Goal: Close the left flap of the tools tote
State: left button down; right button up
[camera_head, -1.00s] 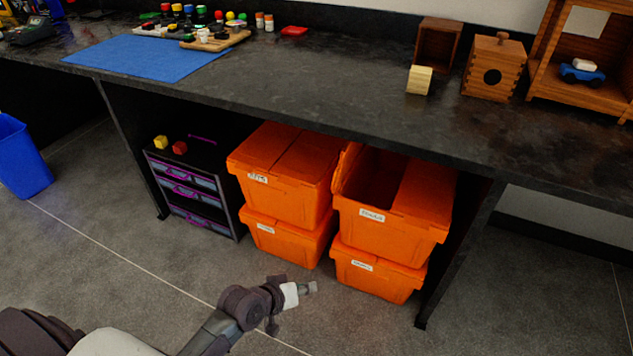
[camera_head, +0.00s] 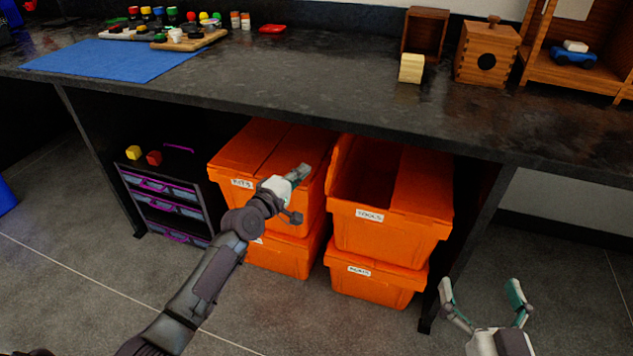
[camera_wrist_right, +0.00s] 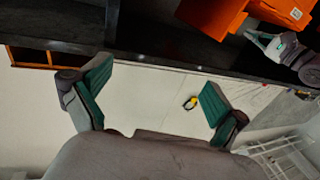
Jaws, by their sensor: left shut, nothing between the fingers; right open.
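The orange tools tote (camera_head: 385,232) sits under the bench, on top of another orange tote. Its right flap (camera_head: 423,184) lies closed over the right half. Its left flap (camera_head: 340,160) stands up along the left side, so the left half is open and dark inside. My left gripper (camera_head: 297,174) is shut and empty, in front of the neighbouring kits tote and left of the tools tote, apart from the flap. My right gripper (camera_head: 484,292) is open and empty, low at the right, in front of the bench leg. Its fingers also show in the right wrist view (camera_wrist_right: 150,95).
The closed kits tote (camera_head: 228,165) stands left of the tools tote. The black bench top (camera_head: 300,85) overhangs both totes. A drawer cabinet (camera_head: 165,205) stands further left. The lower right tote (camera_head: 370,283) supports the tools tote. The floor in front is clear.

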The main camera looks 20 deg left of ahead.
pick_arm(q)
jog(key=shift+d+f, duration=0.15)
jog(key=shift+d, duration=0.85)
jog(key=shift+d+f, duration=0.15)
jog(key=shift+d, duration=0.85)
pick_arm(e)
jog(key=shift+d+f+g, duration=0.1)
jog(key=shift+f+g, duration=0.3)
jog(key=shift+f, duration=0.05)
pick_arm(q)
jog(key=shift+p, duration=0.35)
